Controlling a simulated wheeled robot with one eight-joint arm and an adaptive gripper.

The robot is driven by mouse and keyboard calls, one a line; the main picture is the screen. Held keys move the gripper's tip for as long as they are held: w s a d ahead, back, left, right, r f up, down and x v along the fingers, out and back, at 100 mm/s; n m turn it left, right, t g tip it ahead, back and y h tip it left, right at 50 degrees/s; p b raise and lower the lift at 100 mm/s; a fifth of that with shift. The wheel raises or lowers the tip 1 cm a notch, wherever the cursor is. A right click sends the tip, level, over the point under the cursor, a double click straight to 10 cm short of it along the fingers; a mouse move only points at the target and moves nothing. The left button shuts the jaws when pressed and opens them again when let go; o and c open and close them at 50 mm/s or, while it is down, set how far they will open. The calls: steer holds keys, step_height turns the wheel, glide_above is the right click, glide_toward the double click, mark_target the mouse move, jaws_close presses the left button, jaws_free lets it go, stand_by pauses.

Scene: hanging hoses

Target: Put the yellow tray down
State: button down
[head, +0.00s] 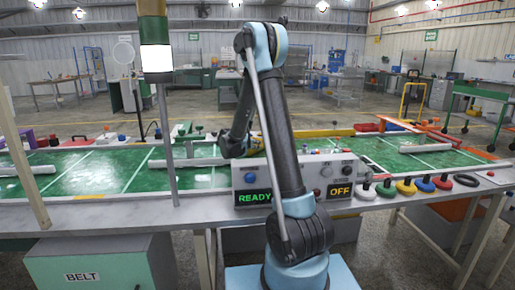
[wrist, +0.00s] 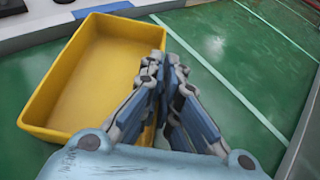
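The yellow tray (wrist: 100,65) is empty and fills the left of the wrist view, over the green belt surface. My gripper (wrist: 165,68) is at the tray's right wall, one finger on the inner side and one on the outer side, with the wall pinched between them. The fingers hide part of that wall. I cannot tell whether the tray's bottom touches the belt. In the head view, a yellow strip (head: 325,133) shows behind my arm, and my gripper is hidden there.
The green belt (head: 95,172) has white lines and bare room to the right of the tray. A control box (head: 335,176) reading READY and OFF stands at the front edge. A post with a light (head: 157,60) rises at the left.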

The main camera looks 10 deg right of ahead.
steer(key=shift+f, duration=0.15)
steer(key=c, duration=1.8)
jaws_free()
steer(key=v, duration=1.2)
